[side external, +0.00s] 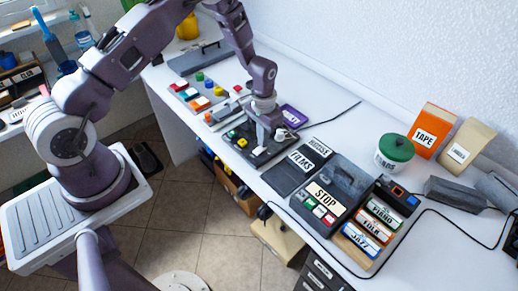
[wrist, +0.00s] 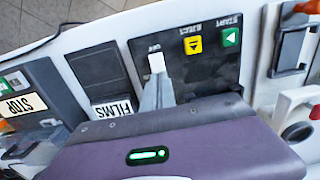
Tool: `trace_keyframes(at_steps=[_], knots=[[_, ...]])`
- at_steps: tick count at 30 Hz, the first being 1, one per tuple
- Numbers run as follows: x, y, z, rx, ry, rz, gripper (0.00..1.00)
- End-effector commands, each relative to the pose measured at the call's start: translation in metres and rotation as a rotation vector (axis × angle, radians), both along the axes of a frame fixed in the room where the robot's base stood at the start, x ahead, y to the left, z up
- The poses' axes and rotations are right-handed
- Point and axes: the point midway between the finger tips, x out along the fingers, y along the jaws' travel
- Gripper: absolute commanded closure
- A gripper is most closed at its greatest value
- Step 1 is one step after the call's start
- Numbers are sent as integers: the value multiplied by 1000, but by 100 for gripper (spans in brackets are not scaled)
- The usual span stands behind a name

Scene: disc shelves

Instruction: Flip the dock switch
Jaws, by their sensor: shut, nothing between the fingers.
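The dock panel (wrist: 212,68) is a dark plate with a green START button (wrist: 231,37) and a yellow EJECT button (wrist: 194,44). A small white switch (wrist: 156,62) sits beside them in the wrist view, with what looks like an OFF label just past it. My gripper (wrist: 157,82) is shut and empty, its grey fingertips right at the switch. I cannot tell whether they touch it. In the side external view my gripper (side external: 277,133) reaches down to the right end of the dock panel (side external: 243,147); the fingers partly hide that end.
A FILMS holder (side external: 298,163) and a STOP box (side external: 326,199) stand to the right of the panel. A green-lidded jar (side external: 394,152) and an orange TAPE box (side external: 432,130) are further right. Another button board (side external: 196,93) lies to the left.

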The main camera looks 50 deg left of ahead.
Motion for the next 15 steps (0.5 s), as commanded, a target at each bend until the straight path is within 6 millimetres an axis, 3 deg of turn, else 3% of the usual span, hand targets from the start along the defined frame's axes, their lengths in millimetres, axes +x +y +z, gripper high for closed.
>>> trace_keyframes(at_steps=[15], knots=[[0,0,-8,0,1,0,100]])
